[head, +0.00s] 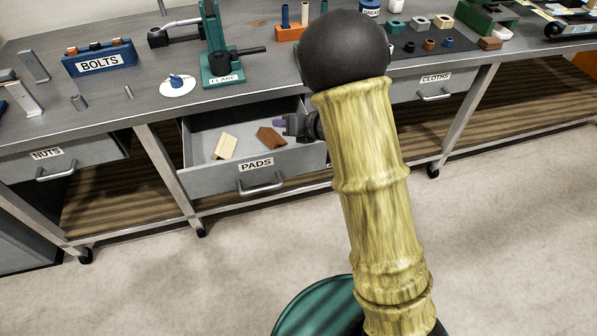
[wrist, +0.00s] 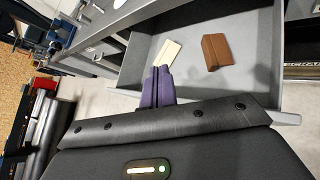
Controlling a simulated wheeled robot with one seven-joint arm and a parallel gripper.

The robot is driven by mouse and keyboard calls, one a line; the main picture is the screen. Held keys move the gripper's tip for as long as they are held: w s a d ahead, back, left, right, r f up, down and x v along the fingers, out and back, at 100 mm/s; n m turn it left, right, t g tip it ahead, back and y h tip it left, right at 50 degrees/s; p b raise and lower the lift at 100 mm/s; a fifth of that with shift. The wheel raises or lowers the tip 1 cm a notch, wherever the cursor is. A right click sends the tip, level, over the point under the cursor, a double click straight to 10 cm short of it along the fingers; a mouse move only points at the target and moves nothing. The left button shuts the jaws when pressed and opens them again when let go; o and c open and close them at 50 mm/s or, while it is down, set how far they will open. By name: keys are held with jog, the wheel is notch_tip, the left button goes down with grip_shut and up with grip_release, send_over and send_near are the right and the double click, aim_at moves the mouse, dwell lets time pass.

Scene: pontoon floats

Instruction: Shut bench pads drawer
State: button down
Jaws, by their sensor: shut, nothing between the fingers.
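The bench pads drawer (head: 225,180) is a grey drawer labelled PADS with a bar handle (head: 262,185). It stands pulled out from under the workbench, its inside showing. A pale wooden block (head: 224,146) and a brown block (head: 271,138) lie in it; the wrist view shows both and the drawer's wall (wrist: 240,22). My gripper (head: 279,122) is at the drawer's right part in the head view, its purple fingertips (wrist: 160,72) together and empty. They overlap the drawer's edge in the wrist view; I cannot tell whether they touch it. My arm hides the drawer's right end.
The workbench top (head: 135,110) holds a blue BOLTS bin (head: 99,60), a green flare tool (head: 220,65) and other tools. The NUTS drawer (head: 60,160) is at left and the CLOTHS drawer (head: 430,88) at right.

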jog(key=s+d+f+m+t+h+b, duration=0.1)
jog(key=s+d+m+h+b, duration=0.2)
jog(key=d+m, duration=0.6)
jog(key=s+d+f+m+h+b, duration=0.15)
jog(key=d+m+h, duration=0.35)
jog(key=m, duration=0.8)
jog(key=s+d+f+m+g+h+b, duration=0.1)
jog(key=s+f+m+g, duration=0.1)
jog(key=s+m, duration=0.7)
jog(key=s+d+f+m+g+h+b, duration=0.1)
jog(key=s+m+g, duration=0.3)
jog(key=s+m, duration=0.5)
jog(key=shift+s+d+f+b, duration=0.15)
jog(key=shift+s+f+b, duration=0.4)
jog(key=shift+s+f, duration=0.2)
jog(key=shift+d, duration=0.15)
